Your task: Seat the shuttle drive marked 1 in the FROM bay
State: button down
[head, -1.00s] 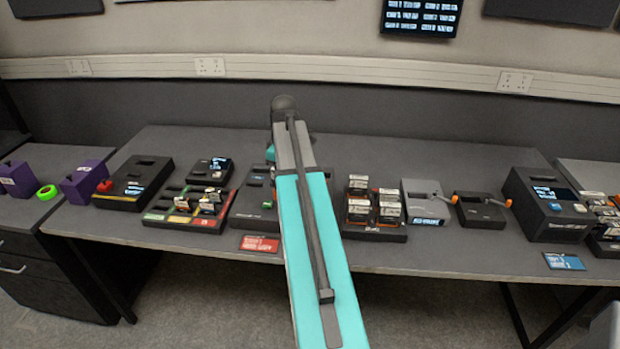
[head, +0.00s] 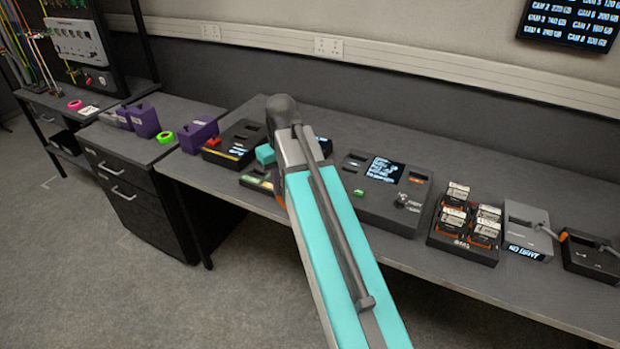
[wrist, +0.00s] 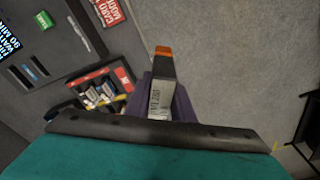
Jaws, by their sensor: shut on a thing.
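In the wrist view my gripper (wrist: 165,105) is shut on a drive (wrist: 161,75). The drive is a slim dark block with an orange end and a pale label; I cannot read a number on it. Dim purple shapes flank its near end. It is held in the air with grey floor behind it. In the head view my arm hides the fingers and the drive. A black unit with a screen and slots (head: 421,213) stands right of my arm; it also shows in the wrist view (wrist: 55,55). I cannot read a FROM label.
A black tray of several orange-and-white drives (head: 466,255) stands right of the unit. Farther right are a grey device (head: 528,222) and a black one (head: 590,262). Purple blocks (head: 146,121) and a green ring (head: 166,137) are at the left. A red-edged tray (wrist: 127,78) lies near the drive.

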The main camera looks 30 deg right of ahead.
jog(key=a+m, duration=0.1)
jog(key=a, duration=0.9)
jog(key=shift+s+a+r, duration=0.15)
jog(key=shift+s, duration=0.15)
